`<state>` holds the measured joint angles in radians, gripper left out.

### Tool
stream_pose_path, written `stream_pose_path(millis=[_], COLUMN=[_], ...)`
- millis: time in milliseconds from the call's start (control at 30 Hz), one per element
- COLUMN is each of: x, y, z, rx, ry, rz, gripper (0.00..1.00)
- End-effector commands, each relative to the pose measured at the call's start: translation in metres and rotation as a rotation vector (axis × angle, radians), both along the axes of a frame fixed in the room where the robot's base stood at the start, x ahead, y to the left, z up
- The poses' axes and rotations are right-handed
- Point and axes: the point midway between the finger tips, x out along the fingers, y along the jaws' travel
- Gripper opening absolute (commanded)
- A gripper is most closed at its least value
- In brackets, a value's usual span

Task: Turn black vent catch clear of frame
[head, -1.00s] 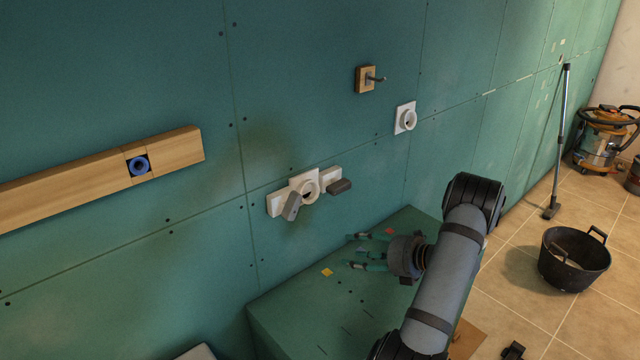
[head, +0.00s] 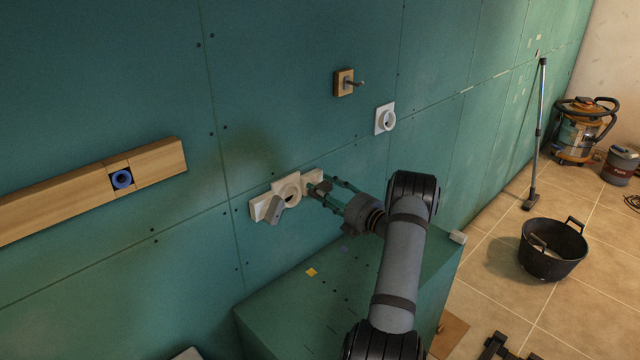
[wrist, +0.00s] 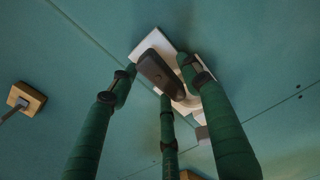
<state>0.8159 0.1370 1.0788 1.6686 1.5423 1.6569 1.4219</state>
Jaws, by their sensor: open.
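The black catch (wrist: 160,72) sits on a white plate at the right side of the round white vent (head: 288,188). In the wrist view it is a dark, rounded bar lying diagonally over the plate (wrist: 146,44). My gripper (head: 322,192) is open at the catch, its green fingers around it. In the wrist view one finger is left of the catch, one right and one below; I cannot tell whether any touches it. In the head view the fingers mostly hide the catch. A grey catch (head: 275,213) hangs tilted at the vent's left plate.
A wooden rail (head: 60,197) with a blue ring is at left. A green box (head: 300,325) stands below my gripper.

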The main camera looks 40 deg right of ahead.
Motion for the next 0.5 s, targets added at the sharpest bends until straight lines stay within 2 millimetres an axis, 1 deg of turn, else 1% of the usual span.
stream_pose_path(millis=[100, 200, 433, 500], x=[0.0105, 0.0143, 0.0151, 0.0149], y=[0.0013, 0.0019, 0.0018, 0.0018], z=[0.0012, 0.0003, -0.0003, -0.0003], rx=[-0.001, 0.000, -0.001, -0.001], ry=[-0.001, 0.000, 0.000, 0.000], rz=[0.000, 0.000, 0.000, 0.000], gripper=[0.48, 0.48, 0.48, 0.45])
